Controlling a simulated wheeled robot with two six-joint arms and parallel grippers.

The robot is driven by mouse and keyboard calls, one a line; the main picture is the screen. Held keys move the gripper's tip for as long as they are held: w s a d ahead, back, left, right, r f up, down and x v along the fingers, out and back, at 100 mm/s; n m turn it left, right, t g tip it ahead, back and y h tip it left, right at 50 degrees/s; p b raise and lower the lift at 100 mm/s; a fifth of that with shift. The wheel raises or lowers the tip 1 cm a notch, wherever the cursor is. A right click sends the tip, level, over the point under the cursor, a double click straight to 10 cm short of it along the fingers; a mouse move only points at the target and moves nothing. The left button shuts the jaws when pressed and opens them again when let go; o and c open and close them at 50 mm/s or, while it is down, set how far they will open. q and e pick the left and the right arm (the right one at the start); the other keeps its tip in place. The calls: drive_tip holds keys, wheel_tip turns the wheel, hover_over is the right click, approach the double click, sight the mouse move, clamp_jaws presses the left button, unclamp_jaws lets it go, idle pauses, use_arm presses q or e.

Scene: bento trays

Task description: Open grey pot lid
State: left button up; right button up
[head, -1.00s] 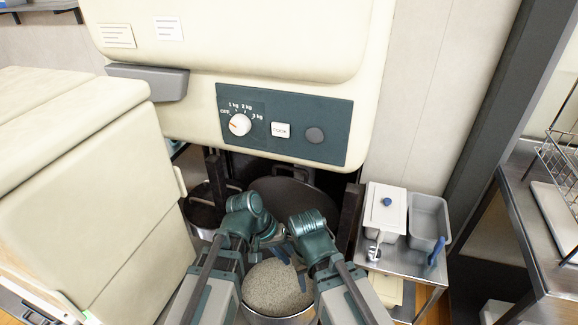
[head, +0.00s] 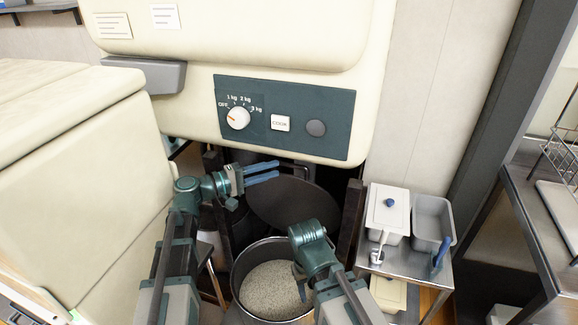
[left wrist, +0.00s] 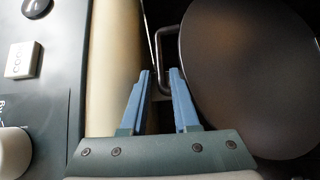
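A dark grey round lid (head: 292,203) stands tilted behind the pot (head: 236,290), which holds pale speckled grain (head: 270,287). In the left wrist view the lid (left wrist: 250,75) fills the right side. A thin metal handle loop (left wrist: 158,48) is beside its edge. My left gripper (head: 278,170) is open and empty, above the lid's upper left. In the left wrist view its blue fingertips (left wrist: 159,72) are apart, with the handle just beyond the gap; contact is unclear. My right gripper (head: 301,276) is low at the pot's right side, its fingers mostly hidden by its wrist.
A cream cooker with a dark control panel (head: 335,104) overhangs the lid. A cream cabinet (head: 80,190) closes off the left. A metal side table (head: 410,262) at right holds a white lidded container (head: 387,212) and a grey bin (head: 432,220). A dark post (head: 349,222) stands right of the lid.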

sight(289, 165)
use_arm(q)
drive_tip(key=shift+x, duration=3.15)
clamp_jaws()
